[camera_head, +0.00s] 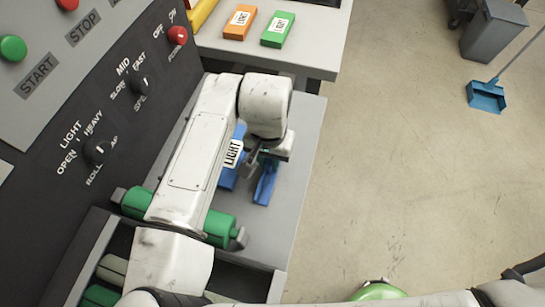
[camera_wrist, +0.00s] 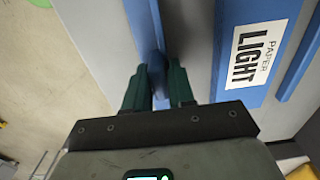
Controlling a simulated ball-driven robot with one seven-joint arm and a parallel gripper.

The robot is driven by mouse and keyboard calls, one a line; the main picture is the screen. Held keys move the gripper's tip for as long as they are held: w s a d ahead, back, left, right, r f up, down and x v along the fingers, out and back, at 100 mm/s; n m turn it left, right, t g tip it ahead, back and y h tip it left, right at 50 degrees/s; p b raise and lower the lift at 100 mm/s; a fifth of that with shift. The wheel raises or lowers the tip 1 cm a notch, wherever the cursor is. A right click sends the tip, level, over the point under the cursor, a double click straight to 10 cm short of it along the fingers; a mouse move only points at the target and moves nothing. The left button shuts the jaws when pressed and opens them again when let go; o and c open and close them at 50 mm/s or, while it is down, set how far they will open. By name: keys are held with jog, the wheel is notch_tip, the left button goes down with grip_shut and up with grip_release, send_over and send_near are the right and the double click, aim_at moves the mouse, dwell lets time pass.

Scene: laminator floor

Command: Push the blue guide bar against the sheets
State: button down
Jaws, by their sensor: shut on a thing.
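The blue guide bar (camera_head: 265,186) lies on the grey feed table (camera_head: 302,145), right of the sheets. In the wrist view the bar (camera_wrist: 143,28) runs up from between my fingers. My gripper (camera_head: 264,158) is shut on the bar's upright part; the wrist view shows a dark green finger on each side of it (camera_wrist: 159,88). The sheets are a blue stack labelled LIGHT PAPER (camera_wrist: 228,30). My arm mostly covers the stack in the head view, where part of it shows (camera_head: 228,180). A grey strip of bare table separates bar and stack in the wrist view.
Another blue bar (camera_wrist: 300,55) runs along the stack's far side. A green roller (camera_head: 133,203) crosses the table's near end. The control panel (camera_head: 85,110) stands at left. Orange (camera_head: 239,21) and green (camera_head: 277,29) blocks lie on the surface beyond.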

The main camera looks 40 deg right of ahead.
jog(key=w+a, duration=0.2)
jog(key=w, duration=0.1)
jog(key=shift+w+a, duration=0.2)
jog(key=c, duration=1.1)
grip_release()
jog(key=shift+s, duration=0.1)
